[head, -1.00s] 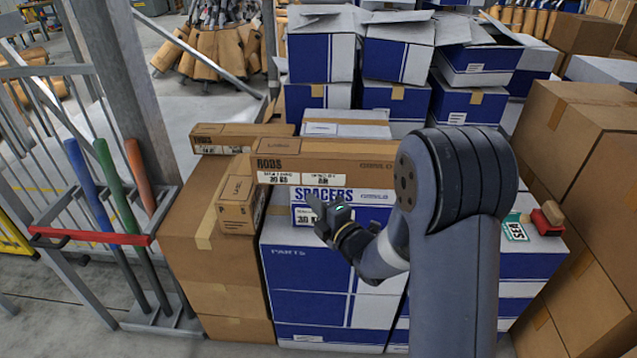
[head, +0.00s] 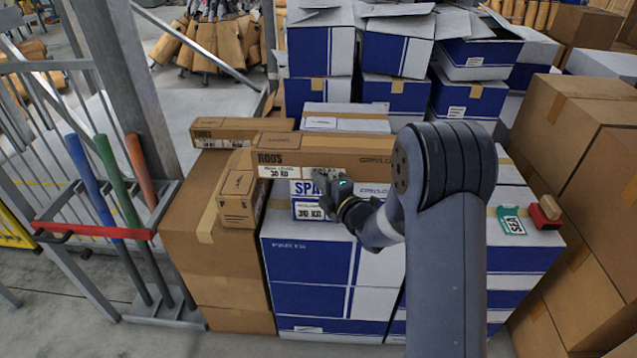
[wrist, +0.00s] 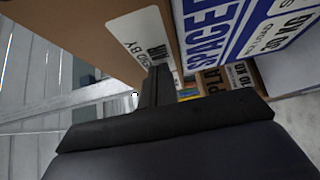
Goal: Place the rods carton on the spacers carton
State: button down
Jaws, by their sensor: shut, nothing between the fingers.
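The rods carton (head: 335,160), long and brown, lies level on top of the white and blue spacers carton (head: 308,208). Its left end sticks out past the spacers carton's left side; my arm hides its right end. My gripper (head: 330,188) is shut and empty, in front of the two cartons near the rods carton's lower edge. In the wrist view the shut fingers (wrist: 157,88) are close to the brown rods carton (wrist: 90,30) and its white label, with the spacers carton (wrist: 225,35) to the right. I cannot tell whether the fingers touch either carton.
A small brown carton (head: 240,198) and a tubes carton (head: 240,132) sit at left on a brown stack. A stamp (head: 546,212) and a green card (head: 511,221) lie at right. Tall brown boxes (head: 590,150) stand at right; a tool rack (head: 100,235) at left.

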aim_at(335, 171)
jog(key=w+d+b, duration=0.1)
jog(key=w+d, duration=0.1)
jog(key=w+d+b, duration=0.2)
jog(key=shift+w+f, duration=0.15)
jog(key=shift+w, duration=0.1)
jog(key=shift+w+d, duration=0.3)
jog(key=shift+w, duration=0.1)
jog(key=shift+a, duration=0.1)
